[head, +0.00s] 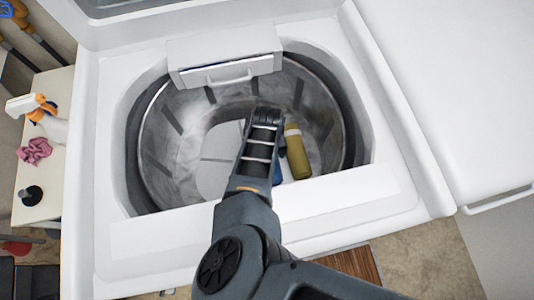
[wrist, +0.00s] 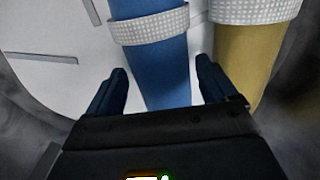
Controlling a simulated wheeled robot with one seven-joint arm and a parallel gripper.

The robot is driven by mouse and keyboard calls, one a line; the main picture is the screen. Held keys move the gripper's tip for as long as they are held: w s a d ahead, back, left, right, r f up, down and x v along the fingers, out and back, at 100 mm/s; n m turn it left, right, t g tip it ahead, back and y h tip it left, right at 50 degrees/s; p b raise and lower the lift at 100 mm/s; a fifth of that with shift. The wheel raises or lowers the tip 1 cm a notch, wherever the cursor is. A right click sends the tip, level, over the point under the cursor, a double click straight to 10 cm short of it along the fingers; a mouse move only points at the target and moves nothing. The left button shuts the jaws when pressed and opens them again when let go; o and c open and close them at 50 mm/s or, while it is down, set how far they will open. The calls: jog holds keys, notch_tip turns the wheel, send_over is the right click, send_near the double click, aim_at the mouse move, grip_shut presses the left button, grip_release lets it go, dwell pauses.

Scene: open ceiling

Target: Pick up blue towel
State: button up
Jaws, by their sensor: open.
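The blue towel (wrist: 158,68) is a rolled blue cloth with a pale woven band, inside the washer drum. In the wrist view it runs between the two fingers of my open gripper (wrist: 160,82). The fingers are on either side of it, and I cannot tell whether they touch it. In the head view only a small blue part of the towel (head: 278,174) shows beside my arm. My gripper's fingertips are hidden behind my arm there.
A yellow-olive rolled towel (head: 298,155) with a pale band lies close to the right of the blue one. The metal drum wall (head: 180,110) surrounds both. The washer's white rim (head: 370,195) encloses the opening. A side table (head: 45,195) holds a spray bottle and pink cloth.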

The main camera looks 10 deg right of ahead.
jog(key=shift+f, duration=0.1)
jog(key=c, duration=1.2)
jog(key=shift+o, duration=0.2)
